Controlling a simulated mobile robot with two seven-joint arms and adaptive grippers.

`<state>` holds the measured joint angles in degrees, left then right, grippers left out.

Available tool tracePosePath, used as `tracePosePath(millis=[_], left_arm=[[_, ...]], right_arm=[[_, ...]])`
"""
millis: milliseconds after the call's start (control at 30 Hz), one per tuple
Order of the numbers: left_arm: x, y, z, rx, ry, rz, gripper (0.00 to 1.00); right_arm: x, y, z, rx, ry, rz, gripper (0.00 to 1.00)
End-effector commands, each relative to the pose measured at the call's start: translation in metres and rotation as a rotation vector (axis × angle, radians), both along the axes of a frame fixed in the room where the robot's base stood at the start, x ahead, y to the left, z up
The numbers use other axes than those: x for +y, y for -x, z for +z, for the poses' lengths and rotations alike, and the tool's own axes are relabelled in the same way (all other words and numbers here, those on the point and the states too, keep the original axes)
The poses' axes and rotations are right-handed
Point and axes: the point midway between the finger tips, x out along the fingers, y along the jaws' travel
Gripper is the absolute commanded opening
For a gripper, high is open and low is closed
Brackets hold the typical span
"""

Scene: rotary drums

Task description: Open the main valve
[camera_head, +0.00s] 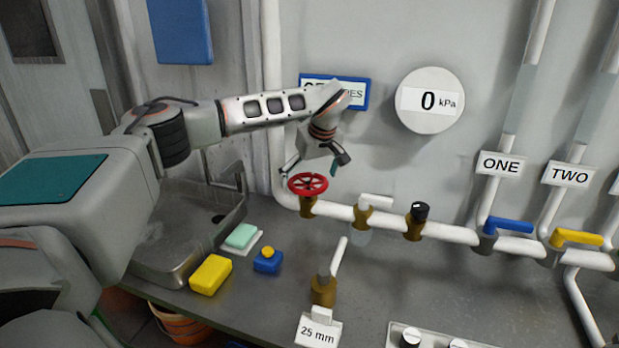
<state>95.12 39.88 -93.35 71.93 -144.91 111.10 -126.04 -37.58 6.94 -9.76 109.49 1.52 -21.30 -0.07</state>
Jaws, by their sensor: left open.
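The main valve is most likely the red handwheel (308,184) on a brass body at the left end of the white pipe. My left gripper (316,168) is above the red wheel, tilted downward, with one dark finger to the right and one finger to the left. It is open and holds nothing that I can see. Whether a finger touches the wheel cannot be told. A round gauge (430,100) on the wall reads 0 kPa. My right gripper does not show.
On the pipe are a white-handled valve (366,208), a black knob (418,216), a blue lever (507,225) and a yellow lever (577,238). A brass fitting (323,290) stands on the counter. A yellow block (211,275) and a blue piece (267,262) lie near the sink (170,262).

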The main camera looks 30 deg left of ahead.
Motion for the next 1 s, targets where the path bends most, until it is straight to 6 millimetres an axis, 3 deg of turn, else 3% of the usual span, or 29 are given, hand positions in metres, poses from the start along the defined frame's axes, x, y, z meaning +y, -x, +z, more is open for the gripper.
tracePosePath(millis=[233, 367, 400, 767, 1000], left_arm=[[0.0004, -0.0002, -0.0006, 0.0, 0.0, 0.0, 0.93], [0.0003, -0.0002, -0.0004, 0.0, 0.0, 0.0, 0.59], [0.0004, -0.0002, -0.0005, 0.0, 0.0, 0.0, 0.57], [0.0, -0.001, 0.0003, -0.001, -0.002, 0.036, 0.58], [-0.0006, -0.0027, 0.0011, -0.002, -0.003, 0.171, 0.58]], right_arm=[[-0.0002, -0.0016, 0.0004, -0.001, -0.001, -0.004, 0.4], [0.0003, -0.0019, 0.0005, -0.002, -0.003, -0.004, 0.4], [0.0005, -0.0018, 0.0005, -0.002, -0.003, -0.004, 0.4], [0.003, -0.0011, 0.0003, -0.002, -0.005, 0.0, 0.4], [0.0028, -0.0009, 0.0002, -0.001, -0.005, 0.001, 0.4]])
